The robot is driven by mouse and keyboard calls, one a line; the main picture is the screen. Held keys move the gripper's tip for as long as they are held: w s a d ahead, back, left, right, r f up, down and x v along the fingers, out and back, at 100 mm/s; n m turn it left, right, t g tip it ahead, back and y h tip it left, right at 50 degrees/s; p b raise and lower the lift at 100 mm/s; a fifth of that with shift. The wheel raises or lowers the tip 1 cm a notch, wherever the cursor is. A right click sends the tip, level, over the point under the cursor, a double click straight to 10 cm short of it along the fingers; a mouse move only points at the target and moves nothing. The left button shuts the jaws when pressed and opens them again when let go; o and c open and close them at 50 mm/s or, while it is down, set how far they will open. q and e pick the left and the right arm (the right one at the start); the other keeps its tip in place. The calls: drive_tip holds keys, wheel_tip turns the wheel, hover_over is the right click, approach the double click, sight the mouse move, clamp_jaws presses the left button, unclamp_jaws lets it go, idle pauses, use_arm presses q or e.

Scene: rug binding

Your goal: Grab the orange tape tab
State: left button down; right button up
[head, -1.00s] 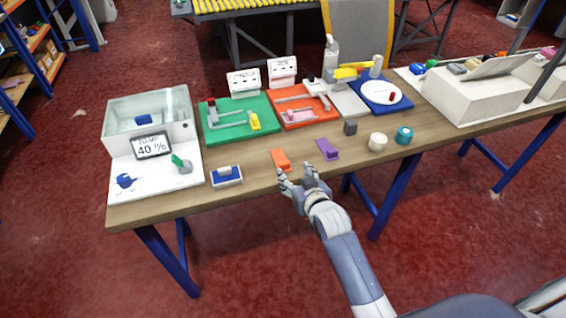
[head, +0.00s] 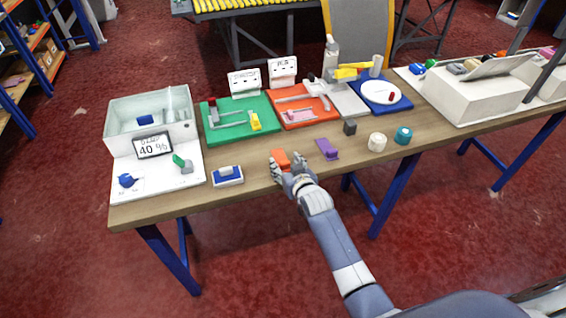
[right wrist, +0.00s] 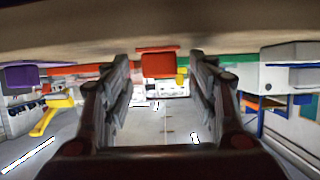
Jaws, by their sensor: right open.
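The orange tape tab (head: 281,157) lies near the front edge of the wooden table, just beyond my right gripper (head: 286,166) in the head view. The gripper is open, with its fingers reaching over the table edge toward the tab and partly covering its near end. In the right wrist view, which looks upside down, the orange tab (right wrist: 160,64) shows between the two spread fingers. I cannot tell whether either finger touches it. My left gripper is not in view.
A purple tab (head: 328,150) lies right of the orange one, and a blue-and-white block (head: 227,175) lies left of it. Behind are a green board (head: 226,131) and an orange-red board (head: 318,117) with fixtures. White and teal rolls (head: 403,135) stand further right.

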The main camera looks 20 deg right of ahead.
drive_tip(key=c, duration=0.9)
drive_tip(key=shift+c, duration=0.6)
drive_tip(key=shift+r, duration=0.15)
